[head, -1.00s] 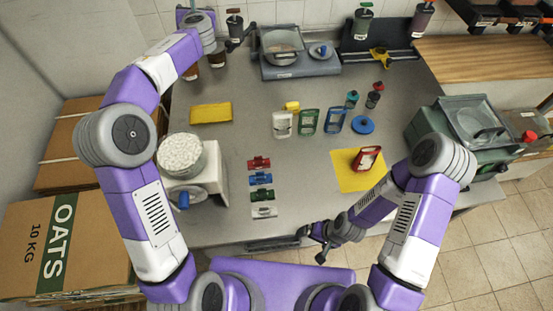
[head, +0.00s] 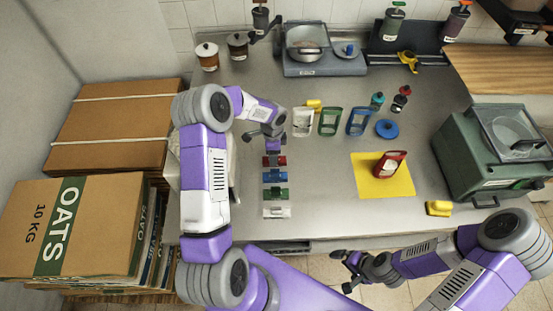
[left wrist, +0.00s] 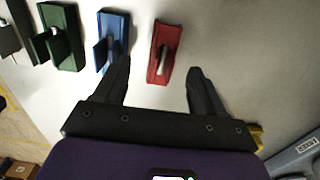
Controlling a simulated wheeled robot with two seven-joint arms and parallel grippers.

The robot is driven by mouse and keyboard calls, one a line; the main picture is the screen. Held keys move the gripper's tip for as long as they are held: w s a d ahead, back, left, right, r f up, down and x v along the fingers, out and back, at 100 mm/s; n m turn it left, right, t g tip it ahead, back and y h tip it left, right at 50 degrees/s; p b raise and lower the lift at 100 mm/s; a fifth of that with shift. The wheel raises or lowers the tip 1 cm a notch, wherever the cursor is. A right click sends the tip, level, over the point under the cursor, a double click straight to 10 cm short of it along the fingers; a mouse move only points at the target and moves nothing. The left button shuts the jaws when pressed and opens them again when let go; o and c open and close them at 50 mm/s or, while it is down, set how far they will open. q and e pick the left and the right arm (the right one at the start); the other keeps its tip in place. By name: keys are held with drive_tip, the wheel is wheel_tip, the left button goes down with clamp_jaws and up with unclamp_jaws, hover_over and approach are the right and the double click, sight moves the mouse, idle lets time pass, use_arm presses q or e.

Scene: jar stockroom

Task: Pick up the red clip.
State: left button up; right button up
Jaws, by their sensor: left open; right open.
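The red clip (head: 274,161) lies on the steel worktop at the far end of a column of clips. In the left wrist view the red clip (left wrist: 164,51) lies ahead, between the lines of the two fingers and a little beyond their tips. My left gripper (head: 274,150) is just above it and partly covers it in the head view. In the left wrist view the left gripper (left wrist: 160,75) is open and empty. My right gripper (head: 342,270) is open and empty past the front edge of the worktop.
A blue clip (head: 275,177), a green clip (head: 275,193) and a white clip (head: 276,211) lie nearer than the red one. Upright frames, including a white one (head: 302,122), stand behind. A yellow mat (head: 367,187) holds a red frame (head: 389,164). Worktop between clips and mat is clear.

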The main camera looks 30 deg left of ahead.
sight(282, 160)
use_arm(q)
drive_tip(key=f, duration=0.4)
drive_tip(key=shift+a+f, duration=0.25)
drive_tip(key=shift+f, duration=0.15)
drive_tip(key=c, duration=1.1)
